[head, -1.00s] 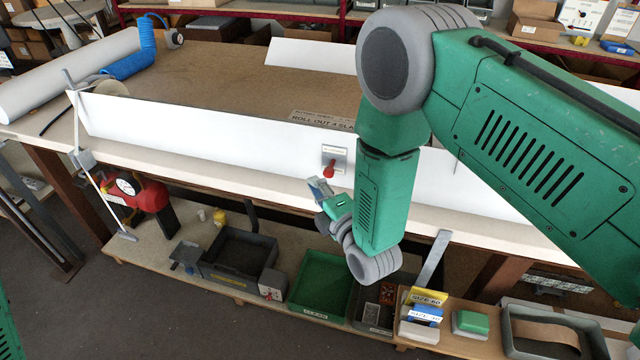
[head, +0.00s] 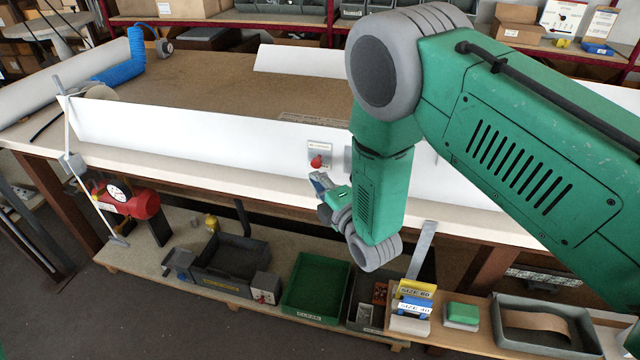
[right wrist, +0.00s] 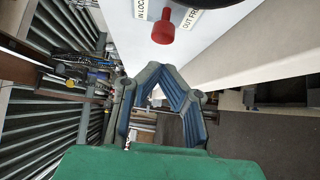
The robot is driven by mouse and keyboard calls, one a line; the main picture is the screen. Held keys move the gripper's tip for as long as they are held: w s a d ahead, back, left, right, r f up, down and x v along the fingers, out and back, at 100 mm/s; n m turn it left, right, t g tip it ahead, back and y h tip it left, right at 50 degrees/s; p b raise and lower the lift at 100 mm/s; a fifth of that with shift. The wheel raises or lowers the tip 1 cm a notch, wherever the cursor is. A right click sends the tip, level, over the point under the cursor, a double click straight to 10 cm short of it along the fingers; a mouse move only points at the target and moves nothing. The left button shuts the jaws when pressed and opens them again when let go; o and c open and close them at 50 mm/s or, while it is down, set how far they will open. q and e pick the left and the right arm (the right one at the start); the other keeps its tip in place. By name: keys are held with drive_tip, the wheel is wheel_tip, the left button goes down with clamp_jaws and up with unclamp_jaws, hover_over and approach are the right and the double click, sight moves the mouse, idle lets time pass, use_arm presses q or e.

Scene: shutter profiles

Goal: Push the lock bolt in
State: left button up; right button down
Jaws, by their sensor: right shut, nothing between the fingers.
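The lock bolt (head: 316,162) shows as a red knob on a small pale plate (head: 321,150), fixed to the front of the long white profile (head: 200,135). In the right wrist view the red knob (right wrist: 163,28) stands out between labels reading "IN LOCK…" and "OUT FRE…". My right gripper (head: 320,182) is just below the knob in the head view, apart from it as far as I can see. Its blue-grey fingers meet at the tips (right wrist: 158,70) in the right wrist view, with nothing held. My left gripper is not in view.
The profile lies along the front of the workbench (head: 200,172). A blue hose (head: 115,70) lies at the back left.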

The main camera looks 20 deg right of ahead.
drive_tip(key=shift+s+d+b, duration=0.5)
drive_tip(key=shift+s+d, duration=0.45)
drive_tip(key=shift+s, duration=4.2)
drive_tip(key=s+d+f+m+g+h+b, duration=0.2)
drive_tip(key=s+d+f+m+g, duration=0.35)
drive_tip(key=f, duration=0.45)
drive_tip(key=s+d+f+m+g+h+b, duration=0.1)
drive_tip(key=s+d+f+m+g+b, duration=0.1)
drive_tip(key=s+f+m+g, duration=0.5)
use_arm(q)
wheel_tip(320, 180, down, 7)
drive_tip(key=b, duration=0.1)
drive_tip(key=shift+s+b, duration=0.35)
use_arm(e)
drive_tip(key=s+f+m+g, duration=0.2)
drive_tip(key=s+f+m, duration=0.1)
drive_tip(key=s, duration=0.5)
drive_tip(key=s+f+m+g, duration=0.2)
drive_tip(key=s+f+m, duration=0.2)
drive_tip(key=s, duration=0.5)
drive_tip(key=shift+a+h, duration=0.3)
